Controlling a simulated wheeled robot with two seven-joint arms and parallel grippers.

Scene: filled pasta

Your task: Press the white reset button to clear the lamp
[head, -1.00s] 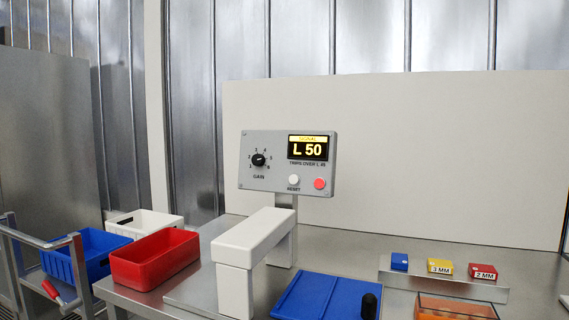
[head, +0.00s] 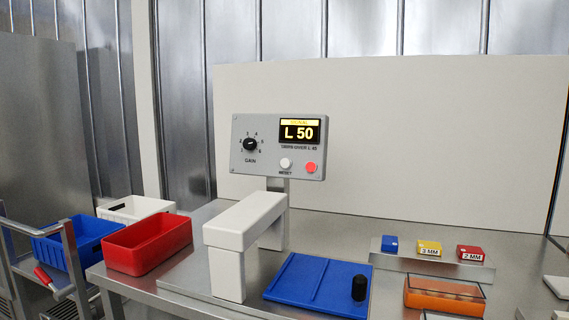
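The grey control panel (head: 238,170) stands on a post behind the white arch in the head view. Its white reset button (head: 285,164) sits above the word RESET, left of a red button (head: 310,167). The display (head: 300,132) is lit yellow and reads L 50, with a yellow band along its top. Small print below it is about tripping over L 45. A black gain knob (head: 250,144) is on the panel's left. Neither of my grippers is in view.
A white arch (head: 229,239) stands before the panel, with a blue board (head: 299,289) and black peg (head: 359,288) to its right. Red (head: 155,259), blue (head: 60,257) and white bins (head: 151,207) are left. Small blocks sit on a metal rack (head: 430,263) at right.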

